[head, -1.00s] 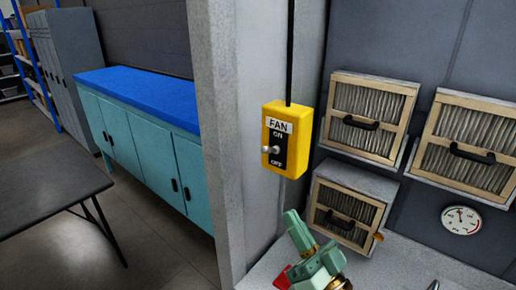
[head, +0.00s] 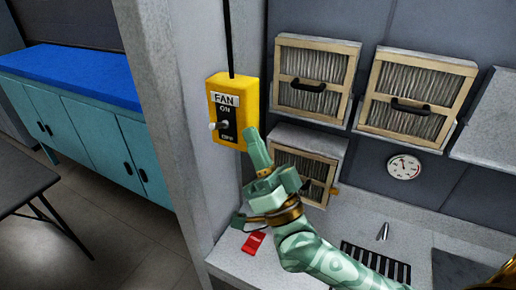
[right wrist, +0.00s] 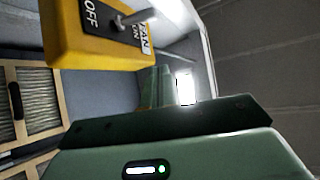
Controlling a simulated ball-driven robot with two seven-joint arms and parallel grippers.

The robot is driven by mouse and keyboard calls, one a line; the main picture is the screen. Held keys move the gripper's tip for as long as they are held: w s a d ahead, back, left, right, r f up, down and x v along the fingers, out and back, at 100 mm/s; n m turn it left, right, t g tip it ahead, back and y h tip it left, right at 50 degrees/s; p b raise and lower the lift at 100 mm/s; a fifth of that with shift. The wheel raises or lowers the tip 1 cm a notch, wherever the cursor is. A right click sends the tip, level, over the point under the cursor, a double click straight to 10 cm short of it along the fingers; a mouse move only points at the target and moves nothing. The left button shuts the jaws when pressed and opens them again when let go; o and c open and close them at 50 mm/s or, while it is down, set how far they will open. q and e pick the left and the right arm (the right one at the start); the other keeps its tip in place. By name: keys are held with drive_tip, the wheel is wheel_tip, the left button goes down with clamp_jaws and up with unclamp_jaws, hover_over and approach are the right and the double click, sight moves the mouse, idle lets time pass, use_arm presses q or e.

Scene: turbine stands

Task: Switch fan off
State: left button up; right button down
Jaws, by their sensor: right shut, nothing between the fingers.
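The yellow fan switch box (head: 240,98) hangs on the grey wall post, with a FAN label and ON above OFF. Its metal toggle lever (head: 217,126) sticks out from the front plate. In the right wrist view the box (right wrist: 95,50) shows at the top left, turned over, and the lever (right wrist: 134,18) leans toward the ON end. My right gripper (head: 255,143) is shut and empty, its fingertips at the lower right edge of the box in the head view. Whether they touch it I cannot tell. My left gripper is not in view.
Framed filters (head: 315,78) are mounted on the wall to the right, near a round gauge (head: 404,167). A red tag-like object (head: 254,242) lies on the pale counter below. A teal cabinet (head: 90,135) and dark table (head: 20,180) stand at left.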

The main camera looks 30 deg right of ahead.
sight(240, 113)
drive_tip(key=p+x, duration=0.2)
drive_tip(key=x, duration=0.4)
drive_tip(key=shift+a+f, duration=0.1)
drive_tip(key=f, duration=0.1)
drive_tip(key=a+f, duration=0.1)
drive_tip(key=shift+w+a+f, duration=0.2)
drive_tip(key=shift+w+f, duration=0.05)
drive_tip(key=shift+f, duration=0.05)
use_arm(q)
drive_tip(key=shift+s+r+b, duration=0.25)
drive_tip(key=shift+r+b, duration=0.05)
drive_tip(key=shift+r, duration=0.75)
use_arm(e)
drive_tip(key=shift+w+a+f, duration=0.1)
drive_tip(key=shift+a+f, duration=0.3)
drive_tip(key=shift+f, duration=0.05)
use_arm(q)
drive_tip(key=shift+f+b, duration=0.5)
use_arm(e)
drive_tip(key=shift+f+n+y, duration=0.1)
drive_tip(key=shift+n+y, duration=0.75)
drive_tip(key=shift+n, duration=0.05)
drive_tip(key=shift+f+n+y, duration=0.15)
drive_tip(key=shift+n+y, duration=0.7)
drive_tip(key=shift+n, duration=0.05)
